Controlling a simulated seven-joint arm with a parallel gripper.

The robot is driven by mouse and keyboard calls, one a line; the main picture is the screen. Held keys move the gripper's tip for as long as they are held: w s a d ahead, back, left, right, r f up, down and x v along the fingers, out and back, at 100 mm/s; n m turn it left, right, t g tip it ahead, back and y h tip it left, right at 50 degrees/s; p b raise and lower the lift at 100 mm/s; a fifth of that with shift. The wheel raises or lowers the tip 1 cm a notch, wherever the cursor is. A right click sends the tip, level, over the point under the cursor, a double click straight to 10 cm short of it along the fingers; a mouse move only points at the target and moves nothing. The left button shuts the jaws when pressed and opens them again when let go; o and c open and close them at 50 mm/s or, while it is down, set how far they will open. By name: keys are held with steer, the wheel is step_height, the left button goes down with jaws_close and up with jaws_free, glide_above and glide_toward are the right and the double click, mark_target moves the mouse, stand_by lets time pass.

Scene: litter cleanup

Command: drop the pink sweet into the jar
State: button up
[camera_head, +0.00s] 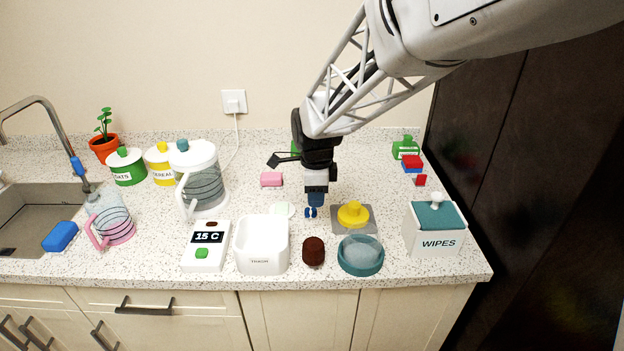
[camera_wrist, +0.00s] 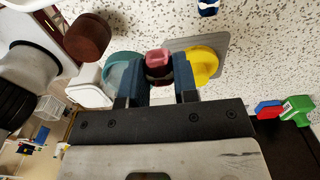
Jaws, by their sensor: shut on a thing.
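My gripper (camera_head: 315,200) is above the middle of the counter, pointing down. In the wrist view its blue fingers (camera_wrist: 160,80) are shut on the pink sweet (camera_wrist: 157,57), which shows pink on top and dark red below. The sweet is hidden behind the fingers in the head view. The jar (camera_head: 361,256), clear with a teal rim, stands at the front edge, to the right of and nearer than my gripper; its teal round (camera_wrist: 122,68) shows beside the fingers in the wrist view. A yellow lid with a knob (camera_head: 353,214) lies on a grey mat (camera_head: 339,228) behind the jar.
A brown pot (camera_head: 313,252) and a white bin (camera_head: 262,246) stand left of the jar. A wipes box (camera_head: 436,234) stands right. A blue-and-white wrapped sweet (camera_head: 310,212) lies just below my gripper. A small red item (camera_head: 420,180) lies at the right.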

steer(key=s+d+r, duration=0.9)
steer(key=d, duration=0.3)
steer(key=shift+d+r, duration=0.15)
steer(key=shift+d, duration=0.15)
steer(key=shift+f, duration=0.2)
steer(key=shift+f, duration=2.85)
steer(key=o, duration=1)
steer(key=shift+c, duration=0.2)
steer(key=shift+r, duration=0.1)
step_height(320, 180, up, 8)
steer(key=shift+f, duration=0.2)
